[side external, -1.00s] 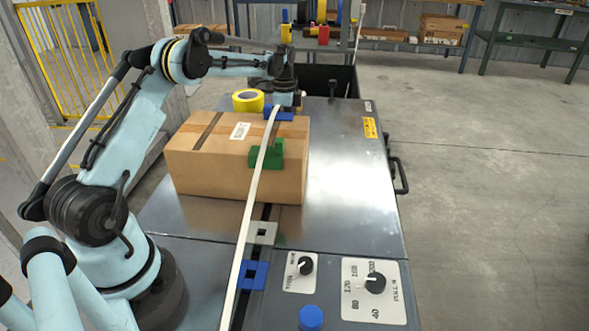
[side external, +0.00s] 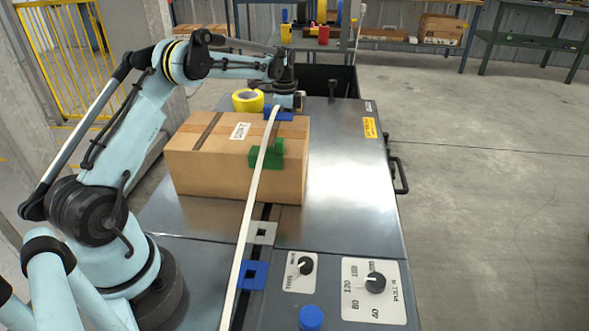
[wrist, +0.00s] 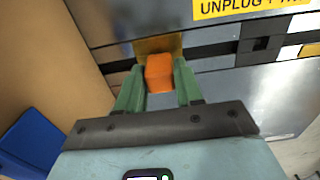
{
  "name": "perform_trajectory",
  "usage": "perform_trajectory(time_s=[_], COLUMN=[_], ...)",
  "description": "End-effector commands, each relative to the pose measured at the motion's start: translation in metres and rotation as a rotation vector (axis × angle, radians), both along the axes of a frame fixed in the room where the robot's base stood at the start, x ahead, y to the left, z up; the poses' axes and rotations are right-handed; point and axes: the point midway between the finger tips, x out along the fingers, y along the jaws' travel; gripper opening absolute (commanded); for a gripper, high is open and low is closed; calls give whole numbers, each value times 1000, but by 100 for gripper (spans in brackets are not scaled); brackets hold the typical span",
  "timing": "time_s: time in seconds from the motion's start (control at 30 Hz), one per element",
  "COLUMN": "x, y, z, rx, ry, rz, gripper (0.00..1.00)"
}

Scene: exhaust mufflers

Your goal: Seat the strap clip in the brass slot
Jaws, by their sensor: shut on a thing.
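My gripper (wrist: 159,84) has green fingers that are shut on an orange block, which looks like the strap clip (wrist: 159,73). A brass plate (wrist: 146,46) lies directly beyond the clip in the wrist view, and the clip overlaps its near part. The clip hides the plate's opening, so I cannot tell whether it is in the slot or just in front of it. In the side view a white strap (side external: 246,205) runs up over the cardboard box (side external: 205,165) to its far side. My gripper is low behind the box there, its fingertips and the clip hidden.
The box stands close on the left in the wrist view, with a blue part (wrist: 35,140) beside it. Blue (side external: 252,275) and grey (side external: 262,233) slotted plates lie in front of the box. A yellow tape roll (side external: 248,100) sits behind. The bench's right side is clear.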

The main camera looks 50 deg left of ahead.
Motion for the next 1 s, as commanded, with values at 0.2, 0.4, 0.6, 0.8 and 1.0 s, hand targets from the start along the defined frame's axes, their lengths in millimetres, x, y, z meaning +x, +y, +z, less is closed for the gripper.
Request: perform_trajectory(time_s=[0.2,0.4,0.6,0.8,1.0], x=[0,0,0,0,0], y=[0,0,0,0,0], z=[-3,-3,-3,9,48], rx=[0,0,0,0,0], ry=[0,0,0,0,0], rz=[0,0,0,0,0], gripper=[42,66,66,66,66])
